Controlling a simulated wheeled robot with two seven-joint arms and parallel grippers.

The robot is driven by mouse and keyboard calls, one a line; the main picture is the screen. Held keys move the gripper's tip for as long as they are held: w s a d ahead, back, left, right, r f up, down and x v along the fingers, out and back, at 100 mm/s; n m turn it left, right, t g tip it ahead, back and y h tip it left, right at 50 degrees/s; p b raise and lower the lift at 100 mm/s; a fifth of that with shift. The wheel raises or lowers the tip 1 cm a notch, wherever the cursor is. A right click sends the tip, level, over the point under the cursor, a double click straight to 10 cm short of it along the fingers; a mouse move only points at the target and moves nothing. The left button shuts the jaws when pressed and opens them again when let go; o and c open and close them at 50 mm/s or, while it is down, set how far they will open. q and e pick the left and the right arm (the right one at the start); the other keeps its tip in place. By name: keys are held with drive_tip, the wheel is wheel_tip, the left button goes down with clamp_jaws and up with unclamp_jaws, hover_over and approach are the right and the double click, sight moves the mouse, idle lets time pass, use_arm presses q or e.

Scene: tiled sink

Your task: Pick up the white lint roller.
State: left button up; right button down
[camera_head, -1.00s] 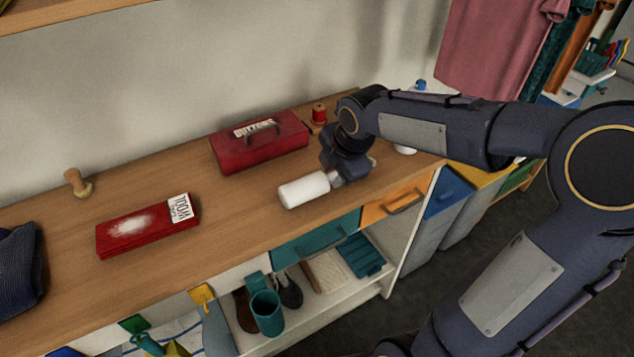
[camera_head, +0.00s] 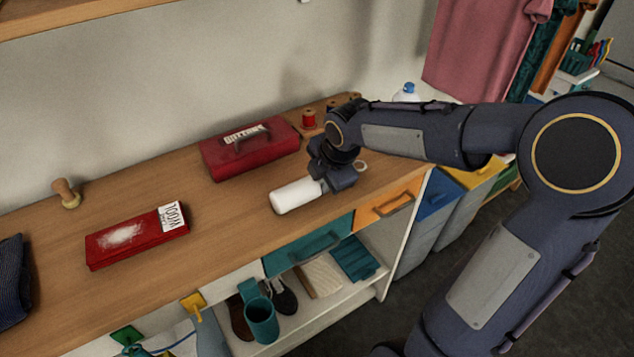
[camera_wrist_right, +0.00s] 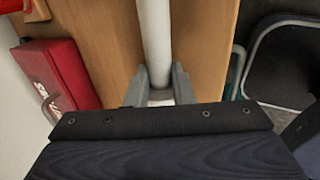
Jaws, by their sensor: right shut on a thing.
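The white lint roller (camera_head: 297,195) is at the right part of the wooden counter, near its front edge, in the head view. My right gripper (camera_head: 322,183) is shut on its handle end, with the white roll pointing left. In the right wrist view the lint roller (camera_wrist_right: 155,40) runs up from between the two grey fingers of my right gripper (camera_wrist_right: 161,84). Whether the roller touches the counter or hangs just above it, I cannot tell. My left gripper is not in view.
A red button box (camera_head: 250,150) stands behind the roller, and a red wool box (camera_head: 137,236) lies to the left. A wooden stamp-like knob (camera_head: 66,193) and a red thread spool (camera_head: 309,119) stand towards the wall. Teal (camera_head: 308,247) and orange (camera_head: 392,203) drawers lie below the counter's edge.

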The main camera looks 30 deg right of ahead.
drive_tip(key=shift+r, duration=0.7)
drive_tip(key=s+a+r, duration=0.3)
drive_tip(key=s+r, duration=0.8)
drive_tip(key=s, duration=0.2)
drive_tip(key=shift+s+a+r, duration=0.2)
drive_tip(key=shift+s+r, duration=0.05)
drive_tip(key=shift+s, duration=0.1)
drive_tip(key=c, duration=1.8)
unclamp_jaws()
drive_tip(key=c, duration=0.3)
drive_tip(key=shift+w+p, duration=0.1)
drive_tip(key=shift+p, duration=0.2)
drive_tip(key=shift+c, duration=0.2)
